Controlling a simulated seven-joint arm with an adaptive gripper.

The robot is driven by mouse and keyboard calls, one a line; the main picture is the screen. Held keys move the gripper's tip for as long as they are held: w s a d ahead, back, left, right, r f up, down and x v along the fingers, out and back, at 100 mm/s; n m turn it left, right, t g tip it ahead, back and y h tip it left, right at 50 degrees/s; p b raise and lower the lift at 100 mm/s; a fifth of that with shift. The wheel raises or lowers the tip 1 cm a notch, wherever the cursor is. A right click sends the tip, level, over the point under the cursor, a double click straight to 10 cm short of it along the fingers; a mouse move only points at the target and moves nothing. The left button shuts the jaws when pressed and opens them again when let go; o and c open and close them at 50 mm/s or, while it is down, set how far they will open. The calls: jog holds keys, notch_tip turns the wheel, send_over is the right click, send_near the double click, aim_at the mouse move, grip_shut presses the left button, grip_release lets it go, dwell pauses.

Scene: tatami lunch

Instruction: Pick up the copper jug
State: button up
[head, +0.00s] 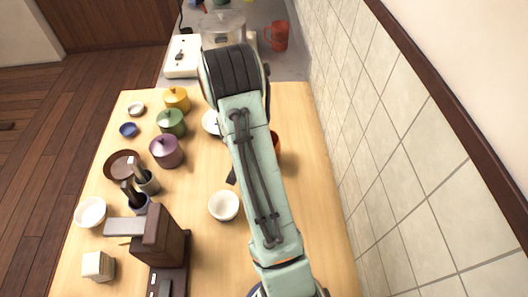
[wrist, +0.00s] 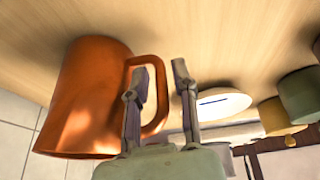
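The copper jug (wrist: 88,100) fills the left of the wrist view, with its shiny body and a loop handle (wrist: 158,108) on its right side. My gripper (wrist: 160,70) is open at the handle. The left finger overlaps the handle's opening and the right finger is just right of the handle, so the handle's outer side appears between them. I cannot tell if either finger touches it. In the head view my arm hides the gripper and most of the jug; only an orange sliver (head: 277,142) shows right of the arm.
A white dish (wrist: 218,102) lies right of my gripper. Yellow (head: 176,98), green (head: 171,122) and purple (head: 166,151) lidded pots stand left of the arm. A white bowl (head: 224,205) is nearer. A tiled wall (head: 385,140) bounds the right. A red jug (head: 278,37) stands on the far counter.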

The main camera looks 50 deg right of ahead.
grip_shut()
jog(key=shift+r, duration=0.15)
